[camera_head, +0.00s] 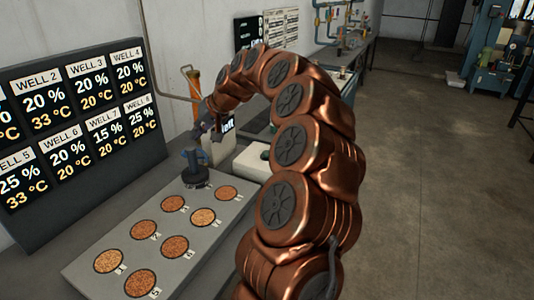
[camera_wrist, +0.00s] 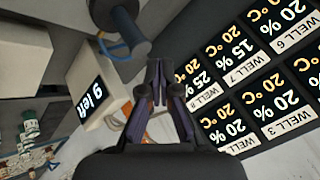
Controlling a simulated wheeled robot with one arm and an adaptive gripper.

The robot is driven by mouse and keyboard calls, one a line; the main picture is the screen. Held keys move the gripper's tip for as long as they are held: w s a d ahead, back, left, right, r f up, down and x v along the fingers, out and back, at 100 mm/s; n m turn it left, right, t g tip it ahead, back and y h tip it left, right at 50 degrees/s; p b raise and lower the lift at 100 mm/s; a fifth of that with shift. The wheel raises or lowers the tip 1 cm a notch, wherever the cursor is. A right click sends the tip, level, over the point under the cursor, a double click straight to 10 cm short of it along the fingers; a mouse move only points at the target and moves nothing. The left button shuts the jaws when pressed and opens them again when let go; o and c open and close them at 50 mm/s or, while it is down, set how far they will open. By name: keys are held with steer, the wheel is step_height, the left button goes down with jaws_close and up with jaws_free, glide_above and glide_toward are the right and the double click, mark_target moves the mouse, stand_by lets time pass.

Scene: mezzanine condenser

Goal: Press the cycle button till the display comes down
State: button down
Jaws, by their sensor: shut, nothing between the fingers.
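A small pale box carries a dark display (camera_head: 228,125) whose word "left" shows in the head view; in the wrist view the display (camera_wrist: 92,101) reads "9 left". My gripper (camera_head: 207,125) is beside this box, in front of the wall. In the wrist view my gripper (camera_wrist: 157,75) has its dark fingers together and empty, to the right of the box and apart from it. A button cannot be made out for certain in either view.
A dark board (camera_head: 75,125) lists wells with percentages and temperatures. A grey plate (camera_head: 118,237) has several round brown-filled wells. A blue-grey device with a dark round base (camera_head: 195,177) stands at its far end. A white box (camera_head: 252,160) sits beside the plate. Open floor lies right.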

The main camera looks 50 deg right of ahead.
steer(key=s+d+f+m+h, duration=0.2)
steer(key=d, duration=1.1)
steer(key=s+d+f+m+t+h, duration=0.1)
steer(key=s+d+f+m+h, duration=0.1)
steer(key=d, duration=1.1)
steer(key=shift+s+f+m, duration=0.55)
steer(key=shift+s+m, duration=0.05)
steer(key=shift+s, duration=0.05)
steer(key=shift+d+f, duration=0.1)
steer(key=shift+f, duration=0.1)
steer(key=b, duration=0.2)
glide_above(267, 154)
steer(key=f, duration=0.7)
steer(key=shift+d+f, duration=0.1)
steer(key=shift+d, duration=0.3)
steer(key=shift+f, duration=0.65)
steer(key=shift+f+b, duration=0.15)
steer(key=shift+b, duration=0.25)
steer(key=shift+f+b, duration=0.25)
steer(key=shift+b, duration=0.1)
